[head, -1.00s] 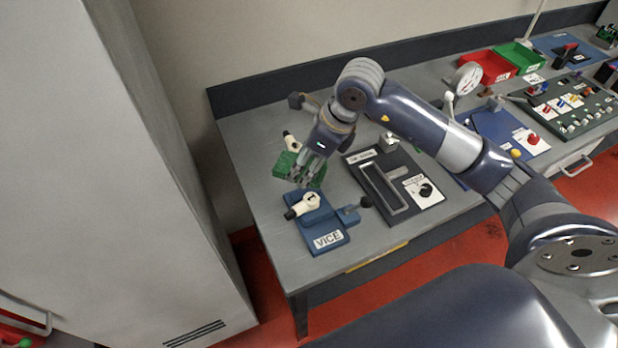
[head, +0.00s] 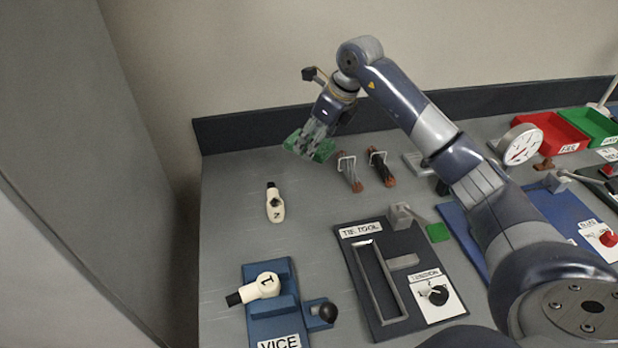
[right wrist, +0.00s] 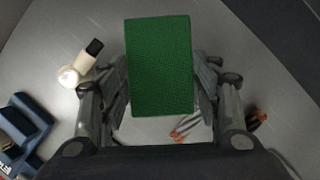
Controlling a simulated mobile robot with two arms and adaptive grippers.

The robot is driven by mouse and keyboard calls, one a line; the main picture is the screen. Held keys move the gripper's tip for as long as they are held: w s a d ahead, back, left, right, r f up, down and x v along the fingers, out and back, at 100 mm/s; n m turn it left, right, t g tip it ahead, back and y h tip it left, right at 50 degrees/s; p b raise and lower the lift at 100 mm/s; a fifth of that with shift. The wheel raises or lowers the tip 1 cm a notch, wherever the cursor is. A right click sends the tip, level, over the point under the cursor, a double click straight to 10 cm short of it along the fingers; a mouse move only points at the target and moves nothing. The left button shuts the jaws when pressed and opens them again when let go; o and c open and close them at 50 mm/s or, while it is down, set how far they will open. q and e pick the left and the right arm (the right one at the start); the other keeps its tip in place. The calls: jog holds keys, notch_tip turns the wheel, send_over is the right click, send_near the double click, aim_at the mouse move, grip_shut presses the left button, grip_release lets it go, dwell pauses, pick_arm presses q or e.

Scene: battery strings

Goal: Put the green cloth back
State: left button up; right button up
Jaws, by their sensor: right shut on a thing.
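The green cloth (head: 322,151) is a flat green rectangle held between the fingers of my right gripper (head: 312,138), near the back of the bench. In the right wrist view the cloth (right wrist: 159,65) fills the space between the two fingers of the gripper (right wrist: 162,75). From these views I cannot tell whether it touches the bench top. My left gripper is not in view.
A white piece marked 2 (head: 275,204) lies on the bench (head: 225,235). A blue vice (head: 270,325) holds a piece marked 1 (head: 264,287). Two cable clamps (head: 380,165) lie right of the cloth. A tie tool board (head: 395,245) is in front.

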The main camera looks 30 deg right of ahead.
jog(key=shift+w+f, duration=0.15)
jog(key=shift+f, duration=0.1)
jog(key=p, duration=0.1)
send_over(309, 178)
jog(key=s, duration=0.1)
jog(key=f, duration=0.5)
jog(key=shift+s+d, duration=0.15)
jog(key=shift+d, duration=0.2)
notch_tip(309, 178, down, 4)
jog(key=shift+f+p, duration=0.2)
jog(key=shift+p, duration=0.35)
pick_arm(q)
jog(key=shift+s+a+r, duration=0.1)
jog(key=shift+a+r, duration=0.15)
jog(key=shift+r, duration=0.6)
pick_arm(e)
jog(key=shift+f, duration=0.2)
jog(key=o, duration=1)
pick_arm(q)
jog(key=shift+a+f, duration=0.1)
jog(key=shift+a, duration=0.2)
pick_arm(e)
jog(key=shift+o, duration=0.2)
jog(key=shift+r, duration=0.2)
